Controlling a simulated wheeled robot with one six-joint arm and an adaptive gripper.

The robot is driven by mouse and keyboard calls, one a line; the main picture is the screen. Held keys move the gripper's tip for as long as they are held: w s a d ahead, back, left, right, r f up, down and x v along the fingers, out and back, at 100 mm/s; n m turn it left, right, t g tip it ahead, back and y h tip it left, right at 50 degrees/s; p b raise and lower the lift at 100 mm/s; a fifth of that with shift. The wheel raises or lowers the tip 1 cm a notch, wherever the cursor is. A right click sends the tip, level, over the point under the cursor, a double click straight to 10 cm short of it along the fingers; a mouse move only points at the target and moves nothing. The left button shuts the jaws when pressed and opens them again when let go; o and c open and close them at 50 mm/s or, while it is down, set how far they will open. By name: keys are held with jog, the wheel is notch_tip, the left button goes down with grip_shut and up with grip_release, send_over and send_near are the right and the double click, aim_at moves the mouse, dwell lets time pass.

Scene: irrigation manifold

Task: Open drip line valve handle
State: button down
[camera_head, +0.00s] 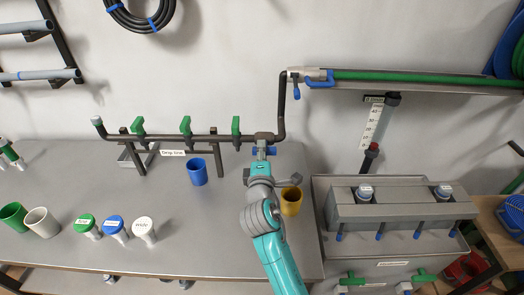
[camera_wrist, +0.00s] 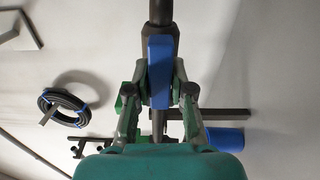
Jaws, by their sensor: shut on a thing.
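The drip line valve handle is blue and sits on the dark pipe manifold, right of the "Drip line" label (camera_head: 172,153). The dark pipe (camera_wrist: 162,12) runs up behind the handle. The valve body (camera_head: 264,137) is partly hidden by my gripper.
Several green valve handles (camera_head: 185,125) stand along the manifold to the left. A blue cup (camera_head: 197,172) and a yellow cup (camera_head: 291,200) stand on the grey bench near my arm. A grey box unit (camera_head: 400,208) with blue-capped fittings is at the right. The front-left bench has more cups.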

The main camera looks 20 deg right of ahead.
dwell(0.3)
jog(key=c, duration=1)
grip_release()
jog(key=shift+f, duration=0.1)
jog(key=shift+s, duration=0.1)
jog(key=v, duration=1.2)
